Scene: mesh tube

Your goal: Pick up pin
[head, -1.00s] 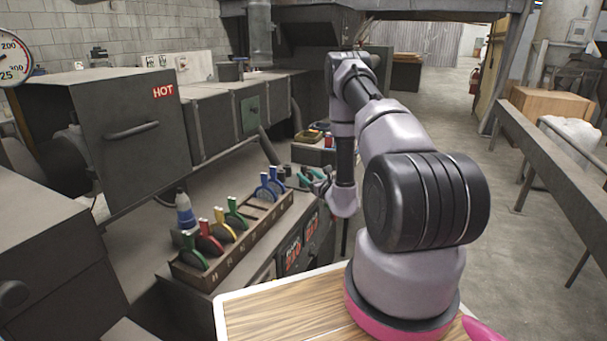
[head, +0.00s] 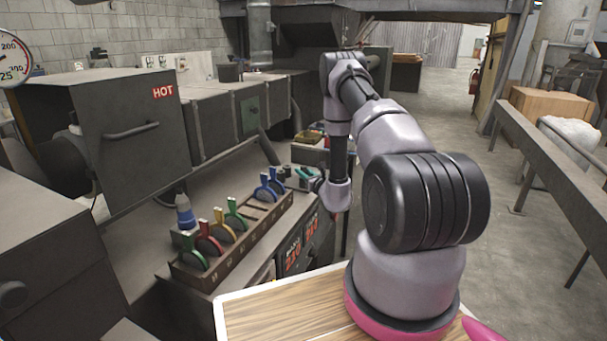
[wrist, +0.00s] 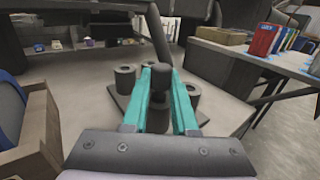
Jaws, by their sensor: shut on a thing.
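My gripper (wrist: 162,98) has teal fingers, closed on a dark grey pin (wrist: 161,75) whose rounded head shows between the fingertips in the wrist view. The pin looks upright. Behind and around it, several dark hollow cylinders (wrist: 125,76) stand on a dark plate (wrist: 119,101). I cannot tell whether the pin's lower end is in the plate or clear of it. In the head view my gripper (head: 304,173) is small, beyond the far end of the handle rack, and the pin cannot be made out there.
The handle rack (head: 235,255) with coloured levers stands on the bench, left of my arm. A dark slanted pipe (wrist: 159,37) rises behind the pin. A table with coloured books (wrist: 262,40) is at the right of the wrist view. A grey machine marked HOT (head: 118,120) stands at the left.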

